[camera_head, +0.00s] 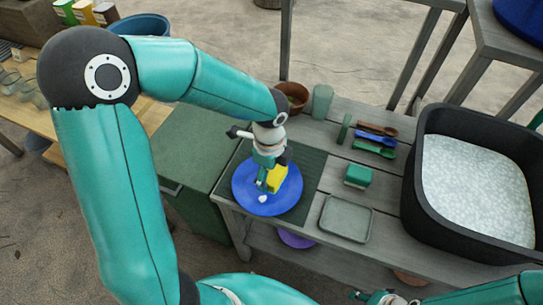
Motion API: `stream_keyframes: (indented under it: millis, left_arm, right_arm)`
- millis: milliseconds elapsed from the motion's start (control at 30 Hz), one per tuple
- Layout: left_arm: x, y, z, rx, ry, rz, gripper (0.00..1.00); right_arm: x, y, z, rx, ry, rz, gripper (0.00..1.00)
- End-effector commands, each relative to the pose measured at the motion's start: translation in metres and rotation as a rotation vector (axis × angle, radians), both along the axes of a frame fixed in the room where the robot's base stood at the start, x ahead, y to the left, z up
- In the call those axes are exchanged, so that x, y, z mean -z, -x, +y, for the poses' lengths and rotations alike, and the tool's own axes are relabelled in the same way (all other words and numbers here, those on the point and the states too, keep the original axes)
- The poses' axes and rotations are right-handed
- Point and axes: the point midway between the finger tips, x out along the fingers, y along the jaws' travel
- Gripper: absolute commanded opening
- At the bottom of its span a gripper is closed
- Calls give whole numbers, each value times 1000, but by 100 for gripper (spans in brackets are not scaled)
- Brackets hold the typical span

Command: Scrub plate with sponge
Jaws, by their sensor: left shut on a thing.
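A round blue plate (250,207) lies on a dark green ribbed mat (308,183) on the grey slatted bench. My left gripper (269,180) reaches down over the plate and is shut on a yellow sponge (278,178). The sponge is at the upper right part of the plate; I cannot tell whether it touches the plate. A small white spot (262,198) shows on the plate beside the sponge. My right gripper (378,297) shows only partly at the bottom edge, away from the plate, and its jaws are unclear.
A black basin (416,190) filled with pale foam stands at the right. A grey-green tray (345,218), a green block (357,176), several utensils (377,140), a green cup (322,101) and a brown pot (293,96) are on the bench. A green cabinet (190,150) stands left.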

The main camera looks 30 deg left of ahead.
Motion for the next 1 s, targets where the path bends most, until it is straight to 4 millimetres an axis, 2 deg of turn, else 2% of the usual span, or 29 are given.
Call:
stream_keyframes:
  millis: [33,333,1000]
  left_arm:
    - [-9,0,0,0,0,-1,36]
    - [-32,0,1,-1,0,-1,36]
    - [-33,0,1,-6,0,-1,36]
  right_arm:
    - [-9,0,0,0,0,0,40]
    - [-29,0,0,0,0,0,40]
    - [-29,0,0,0,0,0,40]
